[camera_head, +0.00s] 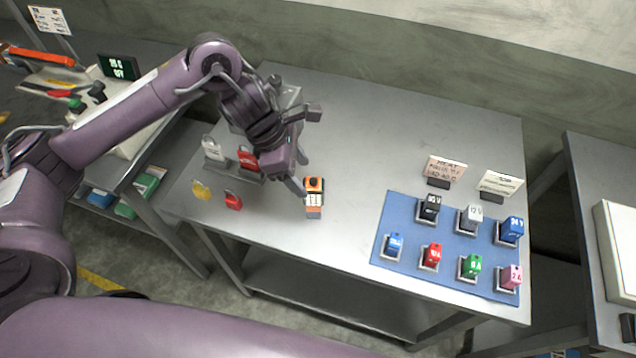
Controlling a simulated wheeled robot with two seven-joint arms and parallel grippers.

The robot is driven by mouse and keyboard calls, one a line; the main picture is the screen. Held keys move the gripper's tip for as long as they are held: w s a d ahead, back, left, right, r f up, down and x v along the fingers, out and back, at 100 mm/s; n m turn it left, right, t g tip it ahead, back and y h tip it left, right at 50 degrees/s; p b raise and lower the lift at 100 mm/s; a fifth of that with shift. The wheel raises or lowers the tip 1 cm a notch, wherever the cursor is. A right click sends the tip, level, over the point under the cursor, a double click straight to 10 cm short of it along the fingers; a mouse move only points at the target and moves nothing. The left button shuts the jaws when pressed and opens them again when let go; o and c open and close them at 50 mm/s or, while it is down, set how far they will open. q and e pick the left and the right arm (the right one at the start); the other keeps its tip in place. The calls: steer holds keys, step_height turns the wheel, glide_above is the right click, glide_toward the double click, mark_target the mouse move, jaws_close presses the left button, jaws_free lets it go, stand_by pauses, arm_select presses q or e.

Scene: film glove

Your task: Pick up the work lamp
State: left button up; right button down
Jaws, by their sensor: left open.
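The work lamp looks to be the small orange, white and dark upright device (314,199) on the grey metal table (375,130), left of the blue mat. My left gripper (304,150) is above and just to the left of it, pointing down. Its fingers are open, one low near the lamp's left side and one higher to the right. I see no contact with the lamp. My right gripper does not show.
A blue mat (404,265) with several coloured blocks lies at the table's right. Two signs, one a white card (445,170), stand behind it. Red and yellow padlocks, one red (233,200), lie left of the lamp. The table's middle back is clear.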

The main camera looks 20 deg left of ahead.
mark_target(309, 183)
arm_select(q)
steer(key=shift+w+f, duration=0.15)
steer(key=shift+w, duration=0.1)
steer(key=shift+d+f, duration=0.15)
steer(key=shift+f, duration=0.2)
steer(key=shift+d+f, duration=0.2)
steer(key=shift+f, duration=0.25)
steer(key=shift+s+d+f, duration=0.2)
steer(key=shift+d+f, duration=0.05)
steer(key=shift+f, duration=0.25)
steer(key=p+x, duration=0.1)
steer(key=x, duration=0.1)
steer(key=p+x, duration=0.1)
steer(key=x, duration=0.1)
steer(key=shift+w+f, duration=0.1)
steer(key=shift+w, duration=0.15)
steer(key=shift+f, duration=0.15)
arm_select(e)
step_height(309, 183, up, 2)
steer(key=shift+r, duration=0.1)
arm_select(q)
steer(key=c, duration=1.2)
